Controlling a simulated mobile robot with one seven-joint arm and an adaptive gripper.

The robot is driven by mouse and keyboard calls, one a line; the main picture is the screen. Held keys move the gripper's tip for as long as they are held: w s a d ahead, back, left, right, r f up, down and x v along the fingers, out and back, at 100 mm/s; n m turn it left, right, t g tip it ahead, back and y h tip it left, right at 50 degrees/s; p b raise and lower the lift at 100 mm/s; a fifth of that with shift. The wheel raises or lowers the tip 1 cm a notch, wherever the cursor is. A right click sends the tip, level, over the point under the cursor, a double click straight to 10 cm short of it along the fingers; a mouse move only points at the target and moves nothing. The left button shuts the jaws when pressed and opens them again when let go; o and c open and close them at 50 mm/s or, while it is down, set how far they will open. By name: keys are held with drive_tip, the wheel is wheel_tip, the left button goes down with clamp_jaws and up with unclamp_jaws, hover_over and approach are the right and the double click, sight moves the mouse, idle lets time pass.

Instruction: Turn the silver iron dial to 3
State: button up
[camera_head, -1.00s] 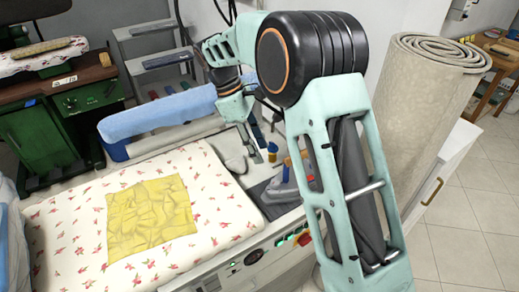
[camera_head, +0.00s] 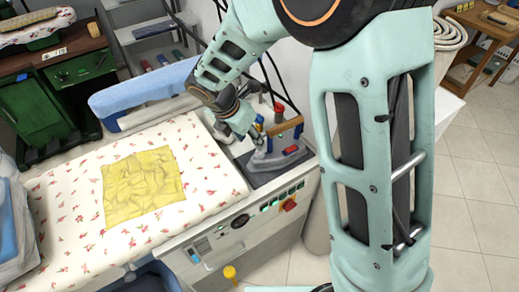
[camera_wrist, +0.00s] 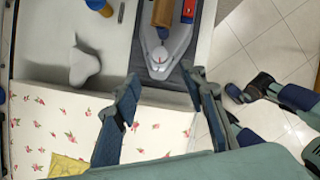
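The silver iron (camera_head: 268,158) with its wood-brown handle (camera_head: 285,125) stands on a dark grey rest (camera_head: 262,178) at the right end of the ironing table. In the wrist view the iron (camera_wrist: 174,48) is at top centre, and a small pale round dial (camera_wrist: 160,54) with a red mark shows in front of its handle. The dial's numbers are too small to read. My gripper (camera_wrist: 164,82) is open and empty, its two fingers spread to either side of the iron's pointed end in the picture. In the head view my gripper (camera_head: 250,132) is just left of the iron.
A yellow folded cloth (camera_head: 142,186) lies on the floral ironing pad (camera_head: 75,205). A blue sleeve board (camera_head: 145,88) is behind it. A white shaped object (camera_wrist: 84,66) stands left of the iron. Control buttons and a red switch (camera_head: 289,205) line the table front.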

sight(259, 152)
drive_tip(key=x, duration=0.9)
drive_tip(key=shift+d+f, duration=0.1)
drive_tip(key=shift+f, duration=0.1)
drive_tip(key=shift+c, duration=0.2)
clamp_jaws()
